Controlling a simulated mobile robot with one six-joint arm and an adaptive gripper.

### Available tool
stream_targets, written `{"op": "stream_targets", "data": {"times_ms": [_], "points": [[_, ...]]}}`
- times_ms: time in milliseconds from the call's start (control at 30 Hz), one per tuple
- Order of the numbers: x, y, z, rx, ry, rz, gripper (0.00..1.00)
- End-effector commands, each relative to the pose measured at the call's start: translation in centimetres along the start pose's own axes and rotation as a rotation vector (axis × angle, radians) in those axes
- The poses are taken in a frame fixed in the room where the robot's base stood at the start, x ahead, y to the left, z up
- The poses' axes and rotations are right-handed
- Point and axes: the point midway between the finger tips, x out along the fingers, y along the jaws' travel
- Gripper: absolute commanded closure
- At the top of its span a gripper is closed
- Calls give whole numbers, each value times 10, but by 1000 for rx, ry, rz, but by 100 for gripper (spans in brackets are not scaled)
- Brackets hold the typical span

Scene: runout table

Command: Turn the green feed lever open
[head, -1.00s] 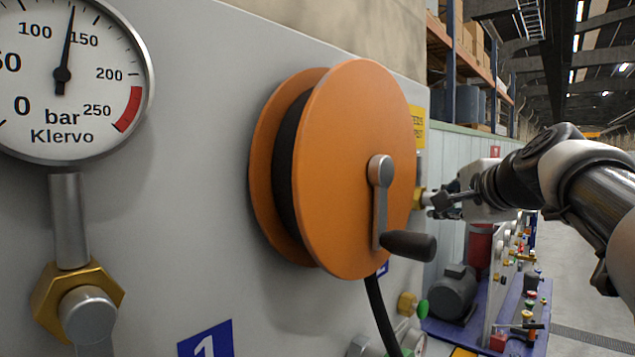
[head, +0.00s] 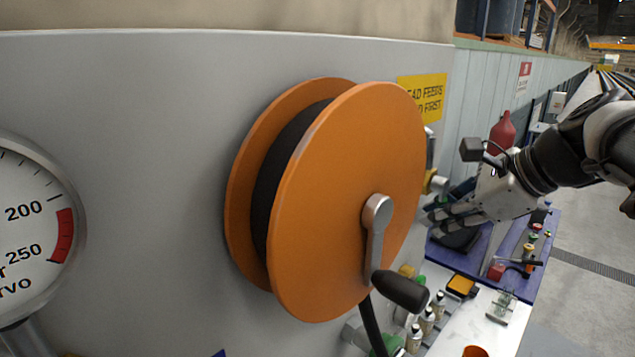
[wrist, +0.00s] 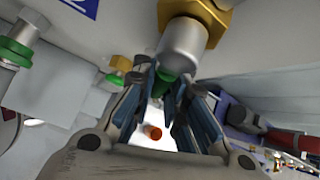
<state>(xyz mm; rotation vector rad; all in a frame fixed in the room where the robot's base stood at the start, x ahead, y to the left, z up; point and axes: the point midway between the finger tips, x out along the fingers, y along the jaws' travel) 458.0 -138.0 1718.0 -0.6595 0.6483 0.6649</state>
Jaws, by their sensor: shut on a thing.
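In the wrist view, the green feed lever (wrist: 163,84) hangs below a steel valve body (wrist: 181,50) with a brass nut. My gripper (wrist: 165,80) is shut on it, with a blue-padded finger on each side. The fingers hide part of the lever, so its exact angle is hard to tell. In the head view my gripper (head: 432,217) is right of the orange reel, just below a brass fitting (head: 430,181) on the panel. The lever itself cannot be made out there.
The orange hose reel (head: 350,200) with its dark crank handle (head: 400,291) stands out from the panel, left of my gripper. A gauge (head: 30,230) is at the far left. Below is a white bench (head: 485,328) with several bottles and an orange cup (head: 475,351).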

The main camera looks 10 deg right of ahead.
Motion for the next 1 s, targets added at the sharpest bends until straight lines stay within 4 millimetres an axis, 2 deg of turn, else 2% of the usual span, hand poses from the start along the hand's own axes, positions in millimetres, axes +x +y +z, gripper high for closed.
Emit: {"op": "stream_targets", "data": {"times_ms": [400,1000], "points": [[0,17,4,198,-56,195,100],[0,23,7,261,-75,259,100]]}}
